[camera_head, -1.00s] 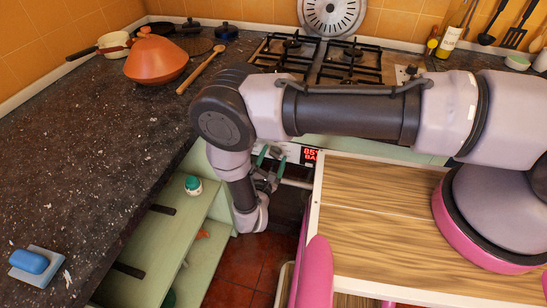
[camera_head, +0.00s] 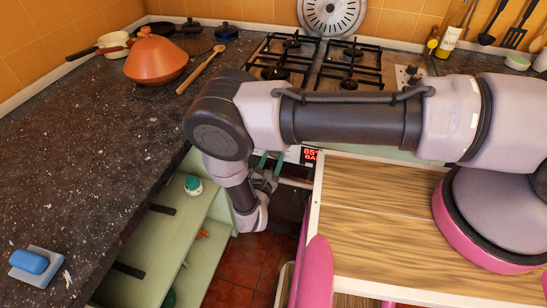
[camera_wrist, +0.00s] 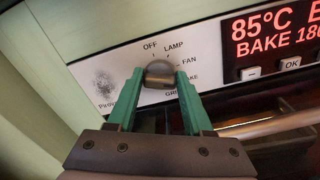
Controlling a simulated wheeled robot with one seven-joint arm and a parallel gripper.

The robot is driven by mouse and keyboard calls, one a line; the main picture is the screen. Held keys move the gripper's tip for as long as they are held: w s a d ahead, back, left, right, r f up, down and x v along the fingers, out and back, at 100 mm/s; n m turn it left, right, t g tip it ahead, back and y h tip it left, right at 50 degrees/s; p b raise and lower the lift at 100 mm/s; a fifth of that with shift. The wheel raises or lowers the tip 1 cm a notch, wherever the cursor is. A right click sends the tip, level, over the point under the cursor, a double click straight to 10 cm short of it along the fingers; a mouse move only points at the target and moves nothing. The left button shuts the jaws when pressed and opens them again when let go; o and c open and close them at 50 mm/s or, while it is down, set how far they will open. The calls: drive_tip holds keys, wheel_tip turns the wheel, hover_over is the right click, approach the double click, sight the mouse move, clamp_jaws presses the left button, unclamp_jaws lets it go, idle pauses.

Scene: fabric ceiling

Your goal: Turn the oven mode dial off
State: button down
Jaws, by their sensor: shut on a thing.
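The oven mode dial (camera_wrist: 160,74) is a dark round knob on the oven's white panel (camera_wrist: 125,60), seen in the wrist view. Labels OFF, LAMP, FAN and partly covered ones ring it. My gripper (camera_wrist: 160,82) has its green fingers on either side of the dial, shut on it. The dial's pointer direction is hard to make out. In the head view, my gripper (camera_head: 267,165) is at the oven front below the hob, largely behind my arm, and the dial is hidden there.
The red display (camera_wrist: 275,32) reads 85°C and BAKE, with buttons below it. The oven handle (camera_wrist: 275,124) runs below the panel.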

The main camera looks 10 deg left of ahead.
drive_tip(key=n, duration=0.5)
drive_tip(key=shift+a, duration=0.1)
drive_tip(key=n, duration=0.5)
drive_tip(key=shift+a+n, duration=0.1)
drive_tip(key=shift+n, duration=0.3)
drive_tip(key=n, duration=1.1)
drive_tip(key=shift+f, duration=0.15)
drive_tip(key=shift+n, duration=0.4)
drive_tip(key=shift+c, duration=1.6)
unclamp_jaws()
